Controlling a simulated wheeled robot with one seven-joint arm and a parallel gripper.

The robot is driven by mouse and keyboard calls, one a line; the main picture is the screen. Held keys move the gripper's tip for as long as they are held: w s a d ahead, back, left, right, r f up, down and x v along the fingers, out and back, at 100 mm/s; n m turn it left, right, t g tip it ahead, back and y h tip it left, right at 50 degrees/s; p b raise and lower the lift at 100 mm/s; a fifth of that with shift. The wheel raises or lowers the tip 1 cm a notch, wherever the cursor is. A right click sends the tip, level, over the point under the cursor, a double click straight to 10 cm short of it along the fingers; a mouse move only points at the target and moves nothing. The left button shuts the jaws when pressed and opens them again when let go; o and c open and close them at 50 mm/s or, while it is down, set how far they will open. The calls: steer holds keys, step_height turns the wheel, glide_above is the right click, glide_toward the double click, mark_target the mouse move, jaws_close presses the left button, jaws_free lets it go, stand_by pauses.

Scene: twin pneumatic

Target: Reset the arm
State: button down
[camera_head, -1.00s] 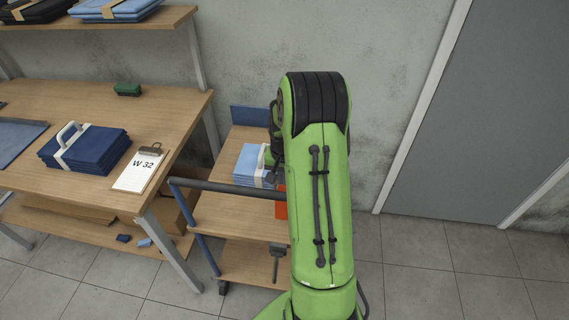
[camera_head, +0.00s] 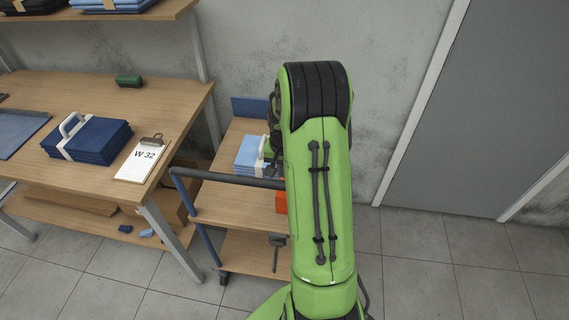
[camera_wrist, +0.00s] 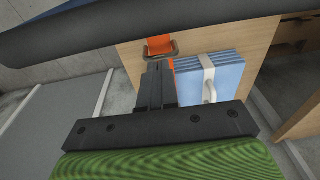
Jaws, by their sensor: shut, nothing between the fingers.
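My green arm (camera_head: 322,200) stands in the middle of the head view, folded over at its black-banded joint. My gripper (camera_wrist: 158,85) shows in the wrist view with its dark fingers together and nothing between them. In that view it points over the cart shelf (camera_wrist: 130,55), beside a strapped light-blue stack (camera_wrist: 222,78) with a white handle, and I cannot tell its height above the shelf. The same stack (camera_head: 250,152) shows in the head view, partly hidden by my arm.
The cart's dark rail (camera_head: 225,179) crosses near my arm; an orange thing (camera_head: 281,200) is partly hidden. Floor at right is clear.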

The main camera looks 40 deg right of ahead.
step_height(320, 180, up, 9)
steer(key=s+a+p, duration=0.1)
